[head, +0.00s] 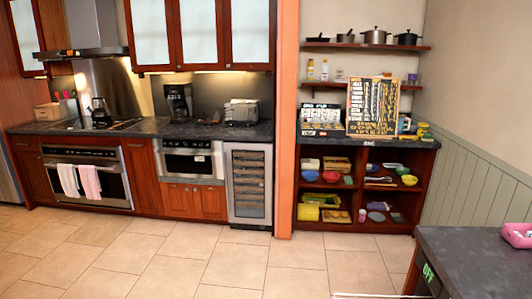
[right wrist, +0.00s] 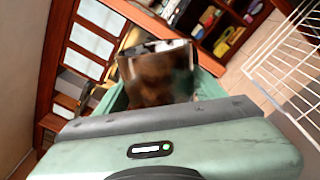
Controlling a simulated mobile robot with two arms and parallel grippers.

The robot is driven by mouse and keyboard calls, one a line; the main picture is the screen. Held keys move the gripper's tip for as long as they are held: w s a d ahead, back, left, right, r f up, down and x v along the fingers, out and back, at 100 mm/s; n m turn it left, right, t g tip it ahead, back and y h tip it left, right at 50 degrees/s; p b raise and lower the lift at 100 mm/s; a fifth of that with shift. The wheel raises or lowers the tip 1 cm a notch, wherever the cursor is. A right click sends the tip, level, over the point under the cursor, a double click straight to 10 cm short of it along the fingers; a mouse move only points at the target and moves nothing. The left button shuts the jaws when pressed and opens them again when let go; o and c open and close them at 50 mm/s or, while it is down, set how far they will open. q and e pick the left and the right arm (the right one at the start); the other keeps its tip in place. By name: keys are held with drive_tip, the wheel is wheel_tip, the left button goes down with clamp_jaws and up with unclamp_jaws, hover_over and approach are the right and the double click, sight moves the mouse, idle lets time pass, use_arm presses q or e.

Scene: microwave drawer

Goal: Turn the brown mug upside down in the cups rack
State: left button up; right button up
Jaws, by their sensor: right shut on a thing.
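The brown mug (right wrist: 158,75) shows in the right wrist view, dark and glossy, with its pale rim towards the top of the picture. My right gripper (right wrist: 160,92) is shut on the mug, with green jaw parts on both sides of it. The lower part of the mug is hidden behind the gripper body. A white wire rack (right wrist: 285,60) is at the right edge of the right wrist view, apart from the mug. In the head view only a thin white edge (head: 365,296) shows at the bottom, maybe the rack's. My left gripper is not in view.
A dark counter (head: 470,262) with a pink container (head: 518,234) stands at the lower right of the head view. Open tiled floor (head: 180,262) lies ahead. The back wall has an oven (head: 88,180), a microwave drawer (head: 190,160) and a shelf unit (head: 365,185).

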drive_tip(key=n+p, duration=0.1)
drive_tip(key=n, duration=0.4)
drive_tip(key=shift+r, duration=0.15)
drive_tip(key=shift+n, duration=0.7)
drive_tip(key=n+p, duration=0.1)
drive_tip(key=n, duration=0.2)
drive_tip(key=shift+r+p, duration=0.1)
drive_tip(key=shift+p, duration=0.2)
drive_tip(key=shift+n+p, duration=0.3)
drive_tip(key=shift+n, duration=1.1)
drive_tip(key=shift+f, duration=0.2)
